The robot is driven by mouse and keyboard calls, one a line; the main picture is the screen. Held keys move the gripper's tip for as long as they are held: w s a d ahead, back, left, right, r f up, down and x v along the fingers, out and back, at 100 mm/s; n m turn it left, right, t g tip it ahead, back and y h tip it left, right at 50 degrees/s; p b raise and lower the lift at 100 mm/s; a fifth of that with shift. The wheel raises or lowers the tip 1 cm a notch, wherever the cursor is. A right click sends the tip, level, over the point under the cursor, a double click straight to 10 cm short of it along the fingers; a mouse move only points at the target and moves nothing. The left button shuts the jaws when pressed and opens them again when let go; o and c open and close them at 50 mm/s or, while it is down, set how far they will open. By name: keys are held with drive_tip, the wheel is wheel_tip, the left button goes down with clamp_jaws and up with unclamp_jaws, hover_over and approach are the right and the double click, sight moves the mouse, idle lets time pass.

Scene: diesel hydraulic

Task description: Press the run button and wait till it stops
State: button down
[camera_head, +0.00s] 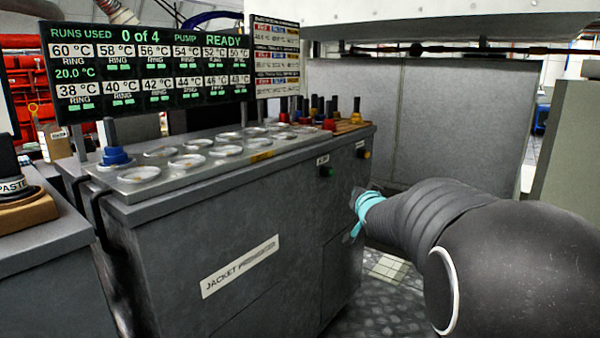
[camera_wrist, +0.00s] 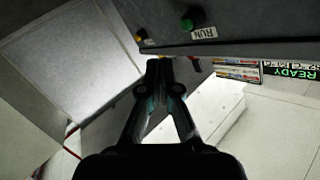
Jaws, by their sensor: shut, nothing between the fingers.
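The run button is a small green knob (camera_head: 326,171) on the upper front face of the grey jacket cabinet (camera_head: 240,235), under a small white label. In the wrist view the green button (camera_wrist: 187,24) is at the top beside its RUN label. My gripper (camera_head: 357,195) is to the right of and lower than the button in the head view, apart from it. In the wrist view my gripper's fingertips (camera_wrist: 160,65) are together and empty, below the button in the picture. The display (camera_head: 150,65) reads RUNS USED 0 of 4, PUMP READY, with ring temperatures.
A yellow button (camera_head: 364,154) is on the same face, right of the green one. Round clear dishes (camera_head: 187,161) and coloured-handled pieces (camera_head: 329,124) are on the cabinet top. A second panel (camera_head: 276,55) stands behind. Floor (camera_head: 385,268) shows right of the cabinet.

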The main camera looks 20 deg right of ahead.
sight(331, 172)
drive_tip(key=w+d+m+t+y, duration=0.1)
drive_tip(key=w+d+t, duration=0.2)
drive_tip(key=w+d, duration=0.4)
drive_tip(key=shift+d+f+t, duration=0.15)
drive_tip(key=shift+f+t, duration=0.1)
drive_tip(key=shift+t, duration=0.05)
drive_tip(key=shift+w, duration=0.2)
drive_tip(key=w+a, duration=0.5)
drive_tip(key=w, duration=0.1)
drive_tip(key=shift+w+a+p, duration=0.25)
drive_tip(key=shift+w+p, duration=0.1)
idle(1.2)
drive_tip(key=shift+w+a+b, duration=0.25)
drive_tip(key=shift+w+b, duration=0.05)
drive_tip(key=shift+w, duration=0.05)
